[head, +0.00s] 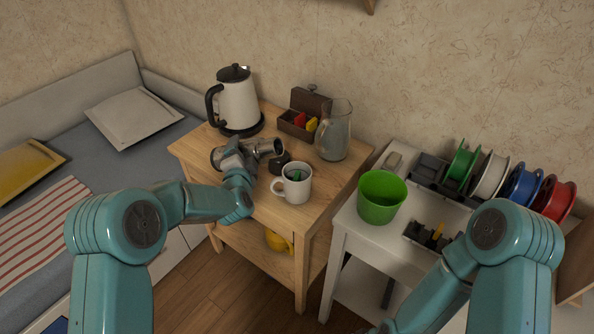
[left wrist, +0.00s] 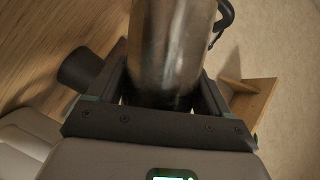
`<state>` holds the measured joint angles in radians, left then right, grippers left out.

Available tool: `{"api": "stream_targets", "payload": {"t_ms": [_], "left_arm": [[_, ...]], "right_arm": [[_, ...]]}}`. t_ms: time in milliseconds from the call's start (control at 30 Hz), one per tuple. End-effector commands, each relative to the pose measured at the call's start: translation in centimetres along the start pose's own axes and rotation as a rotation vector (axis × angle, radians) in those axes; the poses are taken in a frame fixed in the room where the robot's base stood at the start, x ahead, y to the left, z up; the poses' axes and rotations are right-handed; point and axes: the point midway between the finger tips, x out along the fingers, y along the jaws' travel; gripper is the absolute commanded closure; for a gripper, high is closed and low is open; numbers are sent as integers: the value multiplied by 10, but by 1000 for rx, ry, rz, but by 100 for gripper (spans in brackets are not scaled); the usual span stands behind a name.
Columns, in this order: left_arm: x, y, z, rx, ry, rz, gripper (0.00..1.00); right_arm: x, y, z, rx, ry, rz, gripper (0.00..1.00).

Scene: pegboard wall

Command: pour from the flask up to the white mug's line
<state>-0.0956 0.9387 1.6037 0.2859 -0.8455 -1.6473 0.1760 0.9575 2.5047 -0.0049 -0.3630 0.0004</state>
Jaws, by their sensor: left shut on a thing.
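My left gripper (head: 242,157) is shut on the steel flask (head: 264,147), above the wooden side table. The flask is tipped close to level, with its open end to the right. In the left wrist view the flask (left wrist: 168,50) sits between the fingers of my left gripper (left wrist: 160,98). The white mug (head: 297,190) stands upright on the table, in front of and a little right of the flask's open end. Something green shows inside the mug. Its line and liquid level cannot be made out, and no stream is visible. My right gripper is out of view.
A black cap-like piece (head: 281,161) is close behind the mug. A white kettle (head: 238,104), a box with colored packets (head: 299,122) and a glass pitcher (head: 334,137) stand at the back. A green pot (head: 381,197) and several spools are on the white table (head: 349,221) at right.

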Motion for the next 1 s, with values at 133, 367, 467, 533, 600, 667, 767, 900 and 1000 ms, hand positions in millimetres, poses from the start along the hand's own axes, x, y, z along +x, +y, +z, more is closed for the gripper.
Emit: {"api": "stream_targets", "payload": {"t_ms": [133, 367, 467, 533, 600, 667, 767, 900, 1000], "left_arm": [[0, -9, -2, 40, 2, -24, 86], [0, -10, -3, 54, 2, -29, 86], [-1, -13, -3, 72, 2, -38, 86], [-1, -16, -4, 94, 2, -47, 86], [-1, -18, -5, 110, 2, -54, 86], [-1, -18, -5, 116, 2, -55, 86], [-1, -18, -4, 117, 2, -55, 86], [-2, -20, -5, 136, 2, -64, 86], [-2, -21, -5, 138, 2, -64, 86]], "right_arm": [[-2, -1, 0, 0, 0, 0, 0], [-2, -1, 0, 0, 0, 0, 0], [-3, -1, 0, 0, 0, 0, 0], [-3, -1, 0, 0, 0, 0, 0], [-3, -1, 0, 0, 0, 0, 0], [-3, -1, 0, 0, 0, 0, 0], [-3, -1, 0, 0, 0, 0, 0], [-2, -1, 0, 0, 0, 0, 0], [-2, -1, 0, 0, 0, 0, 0]]}}
